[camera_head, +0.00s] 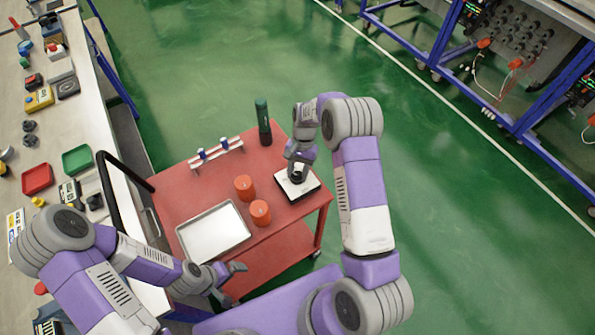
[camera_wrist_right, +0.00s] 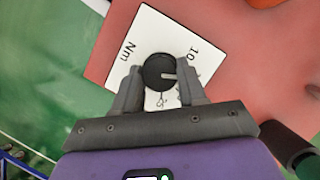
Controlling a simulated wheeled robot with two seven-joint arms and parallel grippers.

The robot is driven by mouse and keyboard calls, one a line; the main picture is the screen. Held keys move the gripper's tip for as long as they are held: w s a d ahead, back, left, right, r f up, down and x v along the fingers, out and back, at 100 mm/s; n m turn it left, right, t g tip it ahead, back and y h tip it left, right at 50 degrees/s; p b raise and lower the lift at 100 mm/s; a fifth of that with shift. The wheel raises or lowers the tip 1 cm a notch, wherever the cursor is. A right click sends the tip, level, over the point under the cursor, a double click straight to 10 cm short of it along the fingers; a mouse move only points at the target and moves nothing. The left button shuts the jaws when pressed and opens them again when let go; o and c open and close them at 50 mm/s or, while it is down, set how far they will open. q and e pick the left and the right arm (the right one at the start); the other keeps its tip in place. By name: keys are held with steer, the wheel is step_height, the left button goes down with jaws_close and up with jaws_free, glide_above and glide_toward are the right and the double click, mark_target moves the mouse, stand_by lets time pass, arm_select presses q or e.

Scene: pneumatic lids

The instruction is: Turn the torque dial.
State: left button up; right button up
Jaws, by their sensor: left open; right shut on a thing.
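The torque dial (camera_wrist_right: 159,72) is a round black knob with a pale pointer line, on a white plate (camera_wrist_right: 133,47) marked "Nm" and "10". In the head view the plate (camera_head: 312,184) sits at the right corner of the red cart's top, and my right gripper (camera_head: 298,172) is above it, mostly hiding the dial. In the right wrist view the fingers of my right gripper (camera_wrist_right: 160,84) are on both sides of the dial, shut on it. My left gripper (camera_head: 232,281) is open and empty near the front edge of the cart, by the metal tray.
The red cart top (camera_head: 190,195) also holds a metal tray (camera_head: 213,232), two orange cups (camera_head: 260,212), a white rack (camera_head: 216,154) with blue parts and a dark green cylinder (camera_head: 263,122). A cluttered workbench (camera_head: 90,110) stands at left. Green floor is free behind the cart.

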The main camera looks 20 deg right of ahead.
steer(key=shift+m, duration=0.4)
steer(key=o, duration=1.1)
steer(key=shift+c, duration=0.2)
steer(key=v, duration=0.7)
steer(key=shift+d+r, duration=0.2)
steer(key=shift+r, duration=0.1)
steer(key=shift+s+f, duration=0.1)
